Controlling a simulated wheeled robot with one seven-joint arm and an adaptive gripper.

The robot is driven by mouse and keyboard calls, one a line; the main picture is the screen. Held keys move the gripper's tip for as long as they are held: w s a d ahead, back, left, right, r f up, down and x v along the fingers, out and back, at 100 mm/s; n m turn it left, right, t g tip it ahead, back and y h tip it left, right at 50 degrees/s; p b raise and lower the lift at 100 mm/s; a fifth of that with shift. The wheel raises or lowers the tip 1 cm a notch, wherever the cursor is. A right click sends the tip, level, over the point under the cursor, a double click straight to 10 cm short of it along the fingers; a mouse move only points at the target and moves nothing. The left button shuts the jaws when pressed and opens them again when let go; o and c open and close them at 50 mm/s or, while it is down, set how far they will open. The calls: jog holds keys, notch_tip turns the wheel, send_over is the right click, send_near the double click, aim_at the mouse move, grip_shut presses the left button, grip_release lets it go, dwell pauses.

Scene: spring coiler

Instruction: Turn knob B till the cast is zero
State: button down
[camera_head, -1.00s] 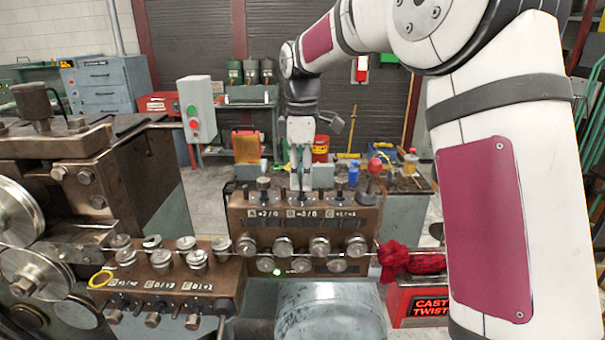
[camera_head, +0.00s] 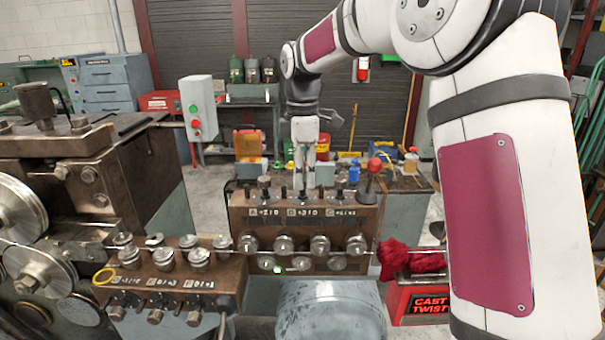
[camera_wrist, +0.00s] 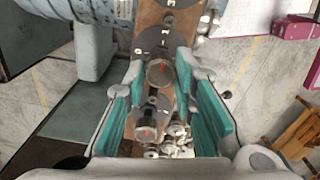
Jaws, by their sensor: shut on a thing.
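My gripper (camera_head: 304,188) points down at the middle knob on top of the brown block (camera_head: 345,217), behind the plate marked B. In the wrist view my gripper (camera_wrist: 161,70) has its teal-padded fingers closed on knob B (camera_wrist: 160,73), a round metal knob with a red mark. A dial plate with numbers lies under it. In the head view the fingers largely hide this knob. Knob A (camera_head: 264,188) stands to its left.
A red-topped lever (camera_head: 374,168) stands right of the knobs. Rollers (camera_head: 284,244) line the block's front, with a green light below. A red cloth (camera_head: 393,258) hangs at the right. A lower roller block (camera_head: 180,280) and large wheels stand left.

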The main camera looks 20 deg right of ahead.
jog(key=c, duration=1.3)
grip_release()
notch_tip(320, 180, up, 12)
